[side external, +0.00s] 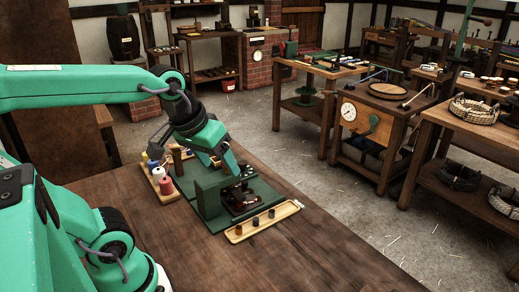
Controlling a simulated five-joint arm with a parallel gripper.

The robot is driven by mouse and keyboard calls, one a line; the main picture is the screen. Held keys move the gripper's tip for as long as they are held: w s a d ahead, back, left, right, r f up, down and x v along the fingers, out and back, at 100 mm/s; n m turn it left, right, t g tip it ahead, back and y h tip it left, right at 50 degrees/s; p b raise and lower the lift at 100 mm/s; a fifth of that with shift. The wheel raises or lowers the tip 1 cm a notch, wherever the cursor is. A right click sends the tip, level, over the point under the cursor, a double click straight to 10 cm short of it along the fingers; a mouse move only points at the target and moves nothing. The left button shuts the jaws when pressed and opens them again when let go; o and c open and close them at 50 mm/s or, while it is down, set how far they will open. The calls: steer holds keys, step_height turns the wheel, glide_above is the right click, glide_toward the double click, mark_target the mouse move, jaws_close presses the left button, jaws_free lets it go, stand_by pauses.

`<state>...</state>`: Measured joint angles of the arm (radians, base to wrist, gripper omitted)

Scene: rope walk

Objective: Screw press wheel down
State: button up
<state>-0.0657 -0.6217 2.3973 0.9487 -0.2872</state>
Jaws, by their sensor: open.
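A small green press (210,193) stands on a green base board (262,187) on the wooden table, in the middle of the side external view. A dark reddish-brown piece (245,203) sits low in the press, under dark metal parts. My gripper (242,184) points down at the press from above, its tips close to these dark parts. It is open. I cannot tell whether the fingers stand around the wheel or touch it, as the wheel is small and not clearly separable from the gripper.
A wooden tray (283,213) with several small dark pieces lies in front of the press. Thread spools, one red (166,186), stand on a board left of it. The table's front right (320,255) is clear. Other benches stand beyond the table, across the floor.

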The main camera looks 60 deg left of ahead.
steer(key=w+a+n+g, duration=0.1)
steer(key=w+a+n, duration=0.2)
steer(key=n, duration=0.4)
steer(key=w+a+f+n+g, duration=0.1)
steer(key=w+a+n+g, duration=0.1)
steer(key=w+a+n, duration=0.2)
steer(key=w+a+n+g, duration=0.1)
steer(key=w+a+n, duration=0.2)
steer(key=a+n, duration=0.3)
steer(key=shift+w+a+f+n, duration=0.15)
steer(key=shift+f+n, duration=0.05)
steer(key=shift+n, duration=0.8)
steer(key=shift+w+a+f+n, duration=0.1)
steer(key=shift+a+f+n, duration=0.1)
steer(key=shift+n, duration=0.8)
steer(key=shift+w+a+f+n+g, duration=0.2)
steer(key=shift+a+n, duration=0.1)
steer(key=shift+n, duration=0.15)
steer(key=shift+w+a+f+n+g, duration=0.1)
steer(key=shift+a+n+g, duration=0.15)
steer(key=shift+n, duration=0.2)
steer(key=shift+f, duration=3.9)
steer(key=shift+c, duration=0.5)
steer(key=c, duration=0.9)
